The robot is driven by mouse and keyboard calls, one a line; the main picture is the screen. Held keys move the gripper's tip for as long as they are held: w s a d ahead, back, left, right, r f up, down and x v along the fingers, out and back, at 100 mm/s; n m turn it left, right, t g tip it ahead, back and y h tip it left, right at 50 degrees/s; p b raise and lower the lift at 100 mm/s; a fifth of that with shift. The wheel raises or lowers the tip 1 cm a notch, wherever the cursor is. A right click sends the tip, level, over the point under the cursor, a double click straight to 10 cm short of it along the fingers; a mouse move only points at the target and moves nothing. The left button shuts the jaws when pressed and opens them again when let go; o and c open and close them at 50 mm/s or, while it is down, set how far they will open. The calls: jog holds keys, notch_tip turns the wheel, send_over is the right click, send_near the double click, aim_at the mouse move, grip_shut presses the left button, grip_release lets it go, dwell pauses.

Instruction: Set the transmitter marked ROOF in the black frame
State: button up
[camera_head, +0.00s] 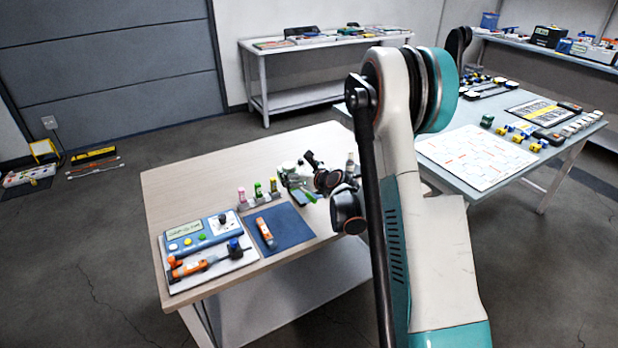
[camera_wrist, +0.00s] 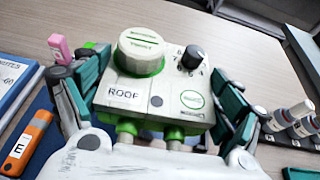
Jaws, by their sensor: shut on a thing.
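The transmitter marked ROOF (camera_wrist: 150,75) fills the middle of the wrist view. It has a white body with green trim, a large round white cap, a dark knob and two green-ringed stubs at its near side. My gripper (camera_wrist: 162,88) is shut on it, with teal fingers against its left and right sides. In the head view my gripper (camera_head: 300,178) is over the far right part of the wooden table, and the transmitter shows there only as a small white and green shape. I cannot tell whether it touches the table. I cannot make out the black frame for certain.
The wooden table (camera_head: 185,185) holds a blue panel device (camera_head: 185,235), a dark blue mat (camera_head: 290,225) with an orange tool (camera_head: 265,232), and small coloured bottles (camera_head: 258,190). Bottles stand close to my right finger (camera_wrist: 285,118). A grey table (camera_head: 440,178) with several devices stands right.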

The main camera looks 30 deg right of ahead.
jog(key=shift+m+h, duration=0.3)
jog(key=shift+h, duration=0.1)
jog(key=shift+w+d+f+b, duration=0.5)
jog(key=shift+d+f, duration=0.45)
jog(key=shift+f, duration=0.4)
jog(key=shift+w+d+f+b, duration=0.45)
jog(key=shift+d+f, duration=0.45)
jog(key=shift+f, duration=0.45)
jog(key=shift+w+d+f+b, duration=0.35)
jog(key=shift+w+d+f, duration=0.2)
jog(key=shift+d+f, duration=0.6)
jog(key=shift+a+f, duration=0.2)
jog(key=shift+s+f, duration=0.1)
jog(key=shift+f, duration=0.9)
jog(key=o, duration=1.2)
jog(key=shift+c, duration=0.2)
jog(key=shift+r, duration=0.7)
jog(key=shift+r+p, duration=1.6)
jog(key=shift+r, duration=1.35)
jog(key=shift+a, duration=0.1)
